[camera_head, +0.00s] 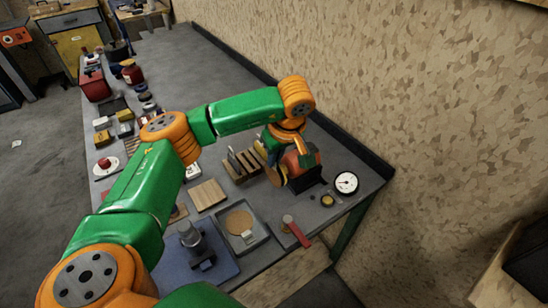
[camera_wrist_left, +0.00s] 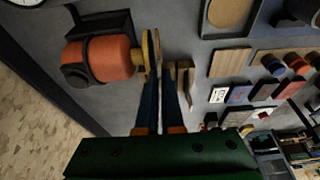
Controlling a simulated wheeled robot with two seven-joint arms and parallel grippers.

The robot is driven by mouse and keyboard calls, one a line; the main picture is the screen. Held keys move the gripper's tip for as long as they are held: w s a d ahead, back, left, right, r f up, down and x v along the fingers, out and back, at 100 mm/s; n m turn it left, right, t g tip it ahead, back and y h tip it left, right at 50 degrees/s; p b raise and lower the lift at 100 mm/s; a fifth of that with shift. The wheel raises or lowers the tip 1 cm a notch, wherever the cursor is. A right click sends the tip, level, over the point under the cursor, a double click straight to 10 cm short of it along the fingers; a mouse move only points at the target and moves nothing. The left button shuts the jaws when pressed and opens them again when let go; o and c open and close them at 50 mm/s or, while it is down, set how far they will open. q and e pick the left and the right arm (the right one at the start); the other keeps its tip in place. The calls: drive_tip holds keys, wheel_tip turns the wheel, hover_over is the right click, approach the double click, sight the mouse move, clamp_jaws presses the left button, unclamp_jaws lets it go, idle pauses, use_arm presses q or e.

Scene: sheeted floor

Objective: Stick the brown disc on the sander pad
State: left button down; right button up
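The sander (camera_head: 303,163) has an orange-red body on a dark base, near the right end of the grey workbench. It also shows at the upper left of the wrist view (camera_wrist_left: 105,58), with its yellowish round pad (camera_wrist_left: 145,48) edge-on and facing my left gripper. The thin brown disc (camera_wrist_left: 158,48) stands edge-on close beside the pad, nearly parallel to it; I cannot tell whether they touch. My left gripper (camera_wrist_left: 160,78) has its dark fingers close together and appears shut on the disc's edge. In the head view the wrist hides most of the fingers. My right gripper is out of view.
A grey tray (camera_head: 258,236) with a tan round piece lies in front of the sander. A wooden slotted rack (camera_head: 242,166), a wooden board (camera_head: 208,194), a red-handled tool (camera_head: 298,233) and a white dial (camera_head: 346,183) are nearby. A wall runs behind the bench.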

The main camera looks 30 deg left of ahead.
use_arm(q)
drive_tip(key=shift+w+d, duration=0.15)
drive_tip(key=shift+w, duration=0.25)
idle(0.3)
drive_tip(key=c, duration=1)
unclamp_jaws()
